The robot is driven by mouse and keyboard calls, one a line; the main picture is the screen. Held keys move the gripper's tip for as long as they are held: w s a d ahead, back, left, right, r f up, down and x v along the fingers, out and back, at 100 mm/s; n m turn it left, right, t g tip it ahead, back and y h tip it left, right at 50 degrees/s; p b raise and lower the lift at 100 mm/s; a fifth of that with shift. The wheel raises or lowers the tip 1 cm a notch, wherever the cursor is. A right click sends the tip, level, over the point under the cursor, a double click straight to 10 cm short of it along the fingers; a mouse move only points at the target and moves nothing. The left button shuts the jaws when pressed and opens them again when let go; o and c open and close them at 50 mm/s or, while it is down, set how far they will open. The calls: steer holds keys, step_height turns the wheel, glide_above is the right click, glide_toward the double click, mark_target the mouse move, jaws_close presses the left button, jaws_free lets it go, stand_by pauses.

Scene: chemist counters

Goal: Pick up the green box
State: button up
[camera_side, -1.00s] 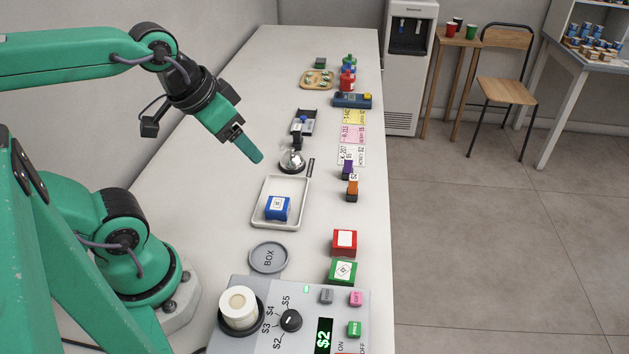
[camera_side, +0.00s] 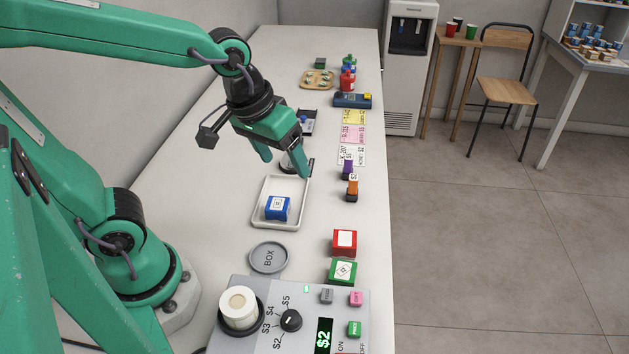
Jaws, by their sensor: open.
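The green box (camera_side: 343,272) has a white label with a diamond mark. It stands near the right edge of the counter, just behind the control panel and in front of the red box. My gripper (camera_side: 284,168) is open and empty, fingers pointing down, above the counter near the far end of the white tray. It is well behind and to the left of the green box, apart from it. The gripper partly hides the bell.
A red box (camera_side: 344,242) stands close behind the green box. A blue box (camera_side: 277,208) lies in the white tray (camera_side: 264,226). Purple (camera_side: 347,170) and orange (camera_side: 352,188) items stand at the right edge.

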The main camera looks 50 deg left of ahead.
steer(key=w+d+f+n+g, duration=0.2)
steer(key=w+d+f, duration=0.1)
steer(key=d+f, duration=0.3)
steer(key=n+g, duration=0.2)
steer(key=n, duration=0.1)
glide_above(344, 270)
steer(key=shift+y, duration=0.3)
step_height(344, 270, down, 8)
steer(key=shift+d+r, duration=0.1)
steer(key=shift+r, duration=0.1)
steer(key=shift+f, duration=1.3)
steer(key=shift+f, duration=0.1)
steer(key=shift+s+f, duration=0.1)
steer(key=shift+f, duration=2.4)
steer(key=c, duration=1.1)
steer(key=shift+r, duration=0.15)
steer(key=shift+r, duration=4.9)
